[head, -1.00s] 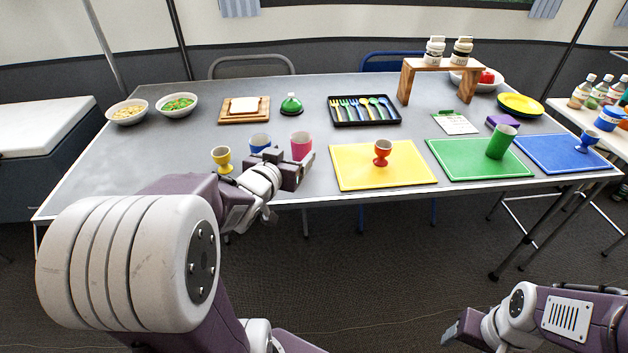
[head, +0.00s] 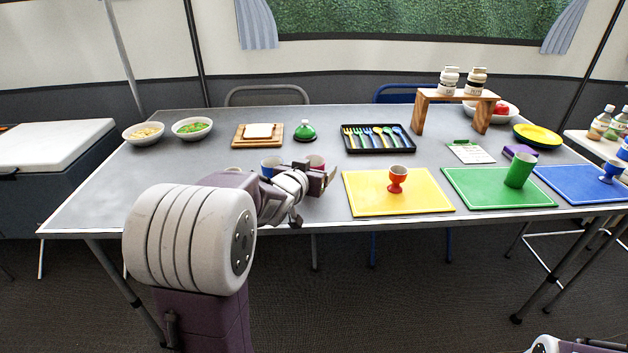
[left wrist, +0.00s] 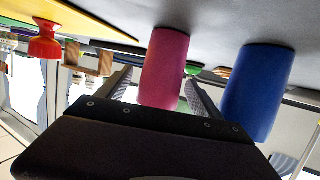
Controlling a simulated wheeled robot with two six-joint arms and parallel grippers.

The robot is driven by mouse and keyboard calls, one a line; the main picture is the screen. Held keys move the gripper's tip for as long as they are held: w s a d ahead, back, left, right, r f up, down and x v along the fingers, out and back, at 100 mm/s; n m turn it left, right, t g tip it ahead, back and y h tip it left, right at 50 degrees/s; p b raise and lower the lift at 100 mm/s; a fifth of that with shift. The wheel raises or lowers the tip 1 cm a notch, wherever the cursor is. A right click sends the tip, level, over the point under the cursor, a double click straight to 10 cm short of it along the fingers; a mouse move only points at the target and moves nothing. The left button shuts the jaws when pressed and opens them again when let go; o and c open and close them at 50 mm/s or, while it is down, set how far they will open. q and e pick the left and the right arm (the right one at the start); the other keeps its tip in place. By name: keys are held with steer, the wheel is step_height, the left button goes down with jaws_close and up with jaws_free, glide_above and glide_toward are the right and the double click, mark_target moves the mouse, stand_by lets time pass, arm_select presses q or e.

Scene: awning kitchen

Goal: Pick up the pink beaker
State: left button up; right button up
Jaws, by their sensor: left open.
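The pink beaker (head: 316,160) stands on the grey table, left of the yellow mat. In the head view my left gripper (head: 325,178) is in front of it and hides its lower part. In the left wrist view, which is upside down, the pink beaker (left wrist: 164,65) shows between the two spread fingers of my left gripper (left wrist: 163,88). The fingers are open, one on each side; I cannot tell whether either touches it.
A blue beaker (head: 267,168) stands close to the left of the pink one, and also shows in the wrist view (left wrist: 258,90). A red egg cup (head: 397,178) stands on the yellow mat (head: 365,200). A green bell (head: 304,131) and cutlery tray (head: 408,150) lie behind.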

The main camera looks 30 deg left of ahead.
arm_select(q)
steer(key=shift+c, duration=0.2)
steer(key=c, duration=1.4)
steer(key=shift+o, duration=0.2)
steer(key=shift+r, duration=0.15)
steer(key=d+r+p, duration=0.8)
steer(key=d+r, duration=0.2)
steer(key=d, duration=0.1)
steer(key=shift+d+r, duration=0.35)
